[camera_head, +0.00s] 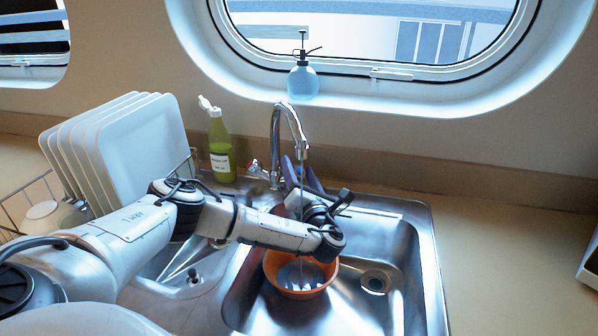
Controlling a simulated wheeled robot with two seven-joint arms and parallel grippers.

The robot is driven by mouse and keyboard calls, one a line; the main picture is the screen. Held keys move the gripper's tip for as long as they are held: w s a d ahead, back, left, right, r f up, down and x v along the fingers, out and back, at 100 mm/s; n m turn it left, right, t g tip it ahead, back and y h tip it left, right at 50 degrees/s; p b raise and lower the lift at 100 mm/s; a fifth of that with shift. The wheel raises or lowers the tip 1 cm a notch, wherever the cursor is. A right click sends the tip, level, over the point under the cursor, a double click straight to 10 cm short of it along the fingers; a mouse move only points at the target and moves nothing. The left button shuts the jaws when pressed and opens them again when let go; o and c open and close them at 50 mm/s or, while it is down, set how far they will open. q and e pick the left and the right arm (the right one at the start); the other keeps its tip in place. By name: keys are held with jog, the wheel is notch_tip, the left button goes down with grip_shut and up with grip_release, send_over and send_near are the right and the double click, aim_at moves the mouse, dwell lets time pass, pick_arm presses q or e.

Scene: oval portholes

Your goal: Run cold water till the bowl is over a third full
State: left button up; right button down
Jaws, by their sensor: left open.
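The orange bowl (271,273) stands in the right sink basin, partly covered by my left arm. Greyish-blue water seems to lie in it, but its level is hard to judge. The chrome tap (276,125) arches above, and a thin stream seems to fall from its spout toward the bowl. A red-marked tap handle (257,169) shows at the left of the tap's base. My left gripper (300,174) is open behind the stream, its dark fingers apart near a small blue part, perhaps the cold handle. Contact there cannot be made out. My right gripper is out of view.
A rack of white plates (138,150) and a green bottle (220,150) stand left of the tap. A blue spray bottle (302,82) sits on the porthole sill. The right basin has a drain (376,281). The counter (500,250) at right is mostly clear.

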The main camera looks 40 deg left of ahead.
pick_arm(q)
jog(key=v, duration=1)
jog(key=shift+s+d, duration=0.1)
jog(key=shift+d, duration=0.05)
